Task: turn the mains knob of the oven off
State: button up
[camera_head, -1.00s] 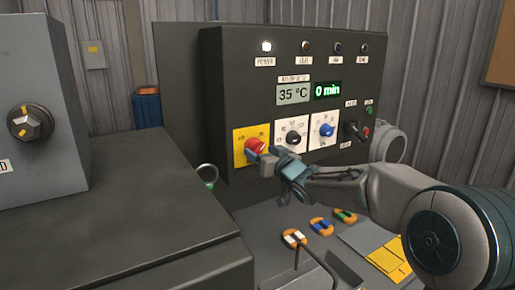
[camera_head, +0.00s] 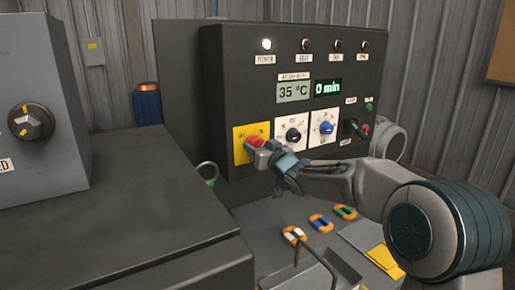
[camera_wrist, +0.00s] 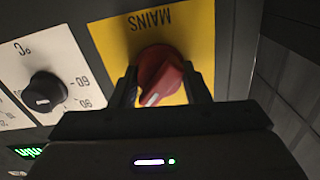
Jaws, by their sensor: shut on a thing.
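The mains knob (camera_head: 254,142) is red and sits on a yellow plate (camera_head: 239,133) at the lower left of the dark oven panel (camera_head: 232,80). In the wrist view the red knob (camera_wrist: 161,76) shows under the upside-down word MAINS, with its white pointer line slanted toward the lower left. My gripper (camera_head: 262,152) is at the knob. In the wrist view its two dark fingers (camera_wrist: 160,88) stand on either side of the knob, shut on it. The POWER lamp (camera_head: 266,44) is lit white.
A black temperature knob (camera_head: 293,135) and a blue knob (camera_head: 326,128) are right of the mains knob. A lever switch (camera_head: 354,127) is farther right. Several orange-rimmed tags (camera_head: 320,222) lie on the surface below. A grey cabinet (camera_head: 50,95) stands at the left.

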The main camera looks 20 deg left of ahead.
jog(key=shift+n, duration=0.3)
jog(key=n+b, duration=0.3)
jog(key=shift+f+n, duration=0.15)
jog(key=shift+n, duration=0.15)
jog(key=n+b, duration=0.3)
jog(key=n, duration=0.1)
jog(key=shift+n, duration=0.3)
jog(key=n+b, duration=0.2)
jog(key=n, duration=0.3)
jog(key=shift+b, duration=0.35)
jog(key=shift+n+b, duration=0.75)
jog(key=shift+n, duration=1.25)
jog(key=o, duration=1)
jog(key=shift+c, duration=0.2)
